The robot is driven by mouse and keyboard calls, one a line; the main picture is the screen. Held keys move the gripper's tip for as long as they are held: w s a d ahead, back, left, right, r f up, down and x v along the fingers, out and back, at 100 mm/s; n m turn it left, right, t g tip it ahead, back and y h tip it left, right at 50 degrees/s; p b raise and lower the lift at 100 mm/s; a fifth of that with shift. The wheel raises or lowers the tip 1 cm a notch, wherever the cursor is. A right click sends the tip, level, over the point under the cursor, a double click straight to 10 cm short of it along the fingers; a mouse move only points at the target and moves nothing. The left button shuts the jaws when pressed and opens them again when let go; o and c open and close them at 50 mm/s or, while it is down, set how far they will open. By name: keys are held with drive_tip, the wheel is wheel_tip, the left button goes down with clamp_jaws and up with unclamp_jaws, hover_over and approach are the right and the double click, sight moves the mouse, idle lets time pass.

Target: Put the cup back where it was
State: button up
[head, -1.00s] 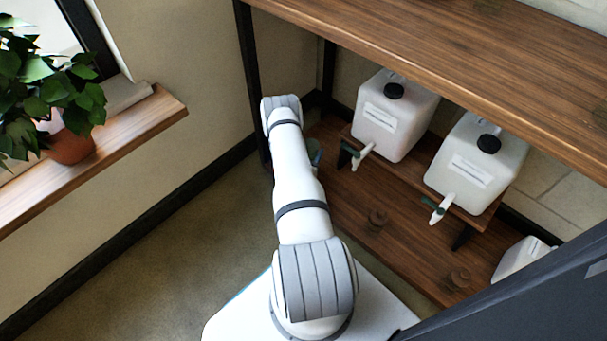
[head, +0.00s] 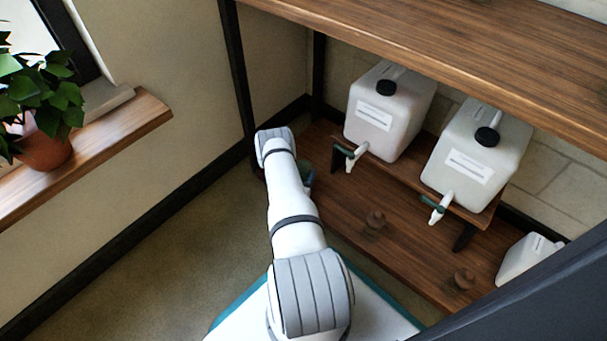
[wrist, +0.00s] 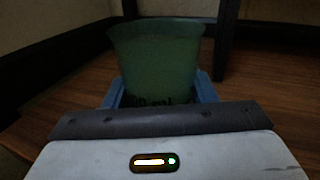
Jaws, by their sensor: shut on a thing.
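The cup (wrist: 158,55) is a green, translucent beaker, upright in the wrist view, with a dark "ml" marking low on its near side. My gripper (wrist: 161,92) is shut on it, with a blue finger on each side of its lower part. In the head view my arm hides most of the gripper and cup; only a small dark blue-green patch shows beside the arm's end, over the left end of the lower wooden shelf (head: 335,205). I cannot tell whether the cup's base touches the wood.
Two white containers with taps, a left one (head: 405,125) and a right one (head: 462,165), stand on a raised board. A dark post (head: 238,80) and the wooden top (head: 440,50) bound the space.

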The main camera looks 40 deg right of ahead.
drive_tip(key=shift+f, duration=0.1)
drive_tip(key=o, duration=1.2)
drive_tip(key=shift+c, duration=0.2)
